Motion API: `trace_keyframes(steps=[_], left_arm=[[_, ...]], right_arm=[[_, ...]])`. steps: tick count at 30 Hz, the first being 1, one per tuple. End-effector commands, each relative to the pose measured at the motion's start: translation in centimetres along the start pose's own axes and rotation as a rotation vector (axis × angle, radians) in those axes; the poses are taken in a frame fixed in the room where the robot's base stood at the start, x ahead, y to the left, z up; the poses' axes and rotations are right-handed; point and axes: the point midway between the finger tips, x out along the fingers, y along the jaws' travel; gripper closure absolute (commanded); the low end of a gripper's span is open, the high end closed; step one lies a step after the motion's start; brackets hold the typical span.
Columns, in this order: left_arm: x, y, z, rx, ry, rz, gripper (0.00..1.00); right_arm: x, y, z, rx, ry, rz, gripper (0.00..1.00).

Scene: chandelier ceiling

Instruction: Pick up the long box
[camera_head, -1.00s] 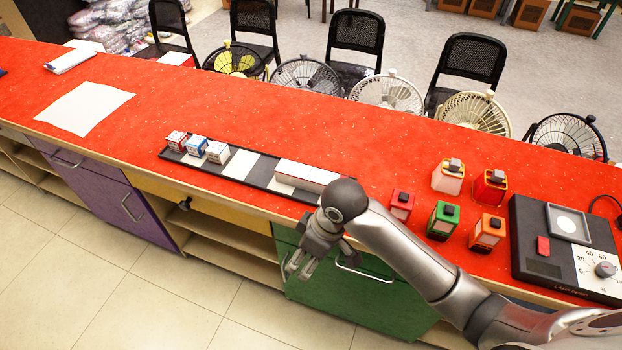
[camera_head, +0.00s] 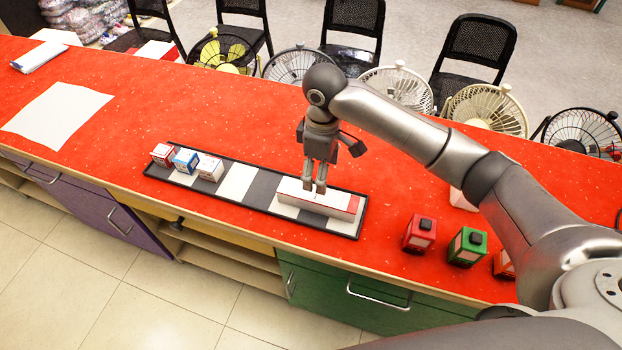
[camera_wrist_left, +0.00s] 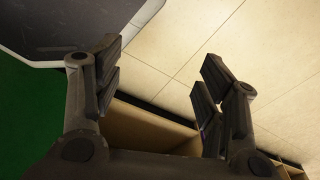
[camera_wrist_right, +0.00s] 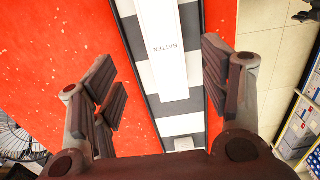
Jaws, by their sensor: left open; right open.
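The long box (camera_head: 320,200) is white with a red end and lies at the right end of a black-and-white striped tray (camera_head: 235,182) on the red counter. My right gripper (camera_head: 318,188) is over the long box, pointing down. In the right wrist view its open fingers (camera_wrist_right: 160,85) stand on either side of the tray, with the box between them in the picture; I see no contact. My left gripper (camera_wrist_left: 158,85) is open and empty above the floor, and is out of the head view.
Several small boxes (camera_head: 186,160) stand at the tray's left end. Red (camera_head: 419,234) and green (camera_head: 467,247) block-like items stand right of the tray. A white sheet (camera_head: 57,114) lies at the left. Fans (camera_head: 290,65) line the counter's far edge.

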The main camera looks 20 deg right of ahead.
Motion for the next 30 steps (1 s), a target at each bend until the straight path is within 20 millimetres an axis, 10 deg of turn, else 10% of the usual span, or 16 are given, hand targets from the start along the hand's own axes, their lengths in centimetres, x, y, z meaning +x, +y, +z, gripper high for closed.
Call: trace_keyframes(steps=[5, 15, 30], left_arm=[[-0.4, -0.1, -0.5, 0.0, 0.006, -0.001, 0.34], [-1.3, 0.8, 5.2, 0.003, -0.077, 0.01, 0.34], [-2.3, 0.1, 0.9, 0.004, -0.016, 0.002, 0.34]], right_arm=[[2.1, 0.0, 0.1, 0.001, -0.005, -0.003, 0.3], [5.8, 0.0, 0.0, 0.0, -0.002, -0.001, 0.3], [10.7, -0.2, 0.0, 0.0, -0.001, 0.002, 0.3]])
